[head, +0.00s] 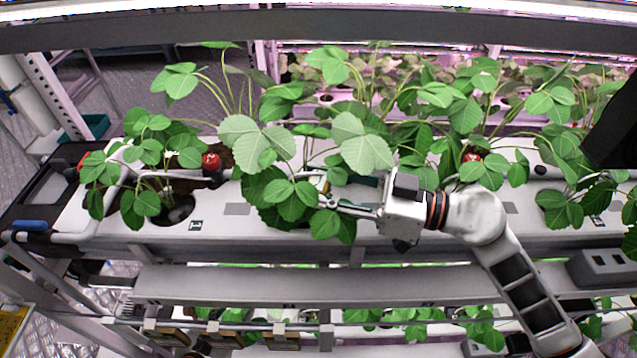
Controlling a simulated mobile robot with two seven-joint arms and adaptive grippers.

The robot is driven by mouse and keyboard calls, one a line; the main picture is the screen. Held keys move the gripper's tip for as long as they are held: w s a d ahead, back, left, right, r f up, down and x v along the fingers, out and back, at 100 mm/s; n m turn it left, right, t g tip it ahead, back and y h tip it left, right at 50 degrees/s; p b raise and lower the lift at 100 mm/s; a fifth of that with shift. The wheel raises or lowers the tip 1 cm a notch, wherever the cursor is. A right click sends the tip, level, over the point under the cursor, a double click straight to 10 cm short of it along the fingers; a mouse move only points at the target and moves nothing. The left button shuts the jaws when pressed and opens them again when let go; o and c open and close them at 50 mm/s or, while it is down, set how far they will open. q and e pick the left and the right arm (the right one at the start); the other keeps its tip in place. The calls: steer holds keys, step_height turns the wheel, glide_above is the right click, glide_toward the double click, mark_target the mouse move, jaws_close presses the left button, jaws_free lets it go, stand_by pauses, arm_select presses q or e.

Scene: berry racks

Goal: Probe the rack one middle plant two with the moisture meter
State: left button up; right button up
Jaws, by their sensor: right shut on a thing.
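A white rack trough (110,225) runs across the view with strawberry plants along it. The second plant from the left (288,195) has broad leaves that hide its pot and soil. My right gripper (332,203) reaches in from the right, its fingers among this plant's right-hand leaves. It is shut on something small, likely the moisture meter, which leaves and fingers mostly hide. A small yellowish bit shows near the fingertips. I cannot tell whether a probe touches soil. My left gripper is not in view.
The leftmost plant (150,160) stands in a dark round pot hole, with a red berry (211,161) to its right. More plants (470,150) crowd the right side. A lower shelf (240,286) and a grey box (603,266) lie nearer.

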steer(key=shift+w+d, duration=0.15)
steer(key=shift+w, duration=0.1)
steer(key=shift+w+r, duration=0.15)
steer(key=shift+r, duration=0.4)
steer(key=shift+s+f, duration=0.3)
stand_by(0.6)
steer(key=shift+w+f, duration=0.1)
steer(key=shift+f, duration=0.3)
stand_by(0.5)
steer(key=shift+r, duration=0.1)
steer(key=shift+w+r, duration=0.2)
steer(key=shift+r, duration=0.75)
steer(key=shift+s+r, duration=0.15)
steer(key=shift+r, duration=1.4)
steer(key=shift+f, duration=0.15)
steer(key=shift+f, duration=2)
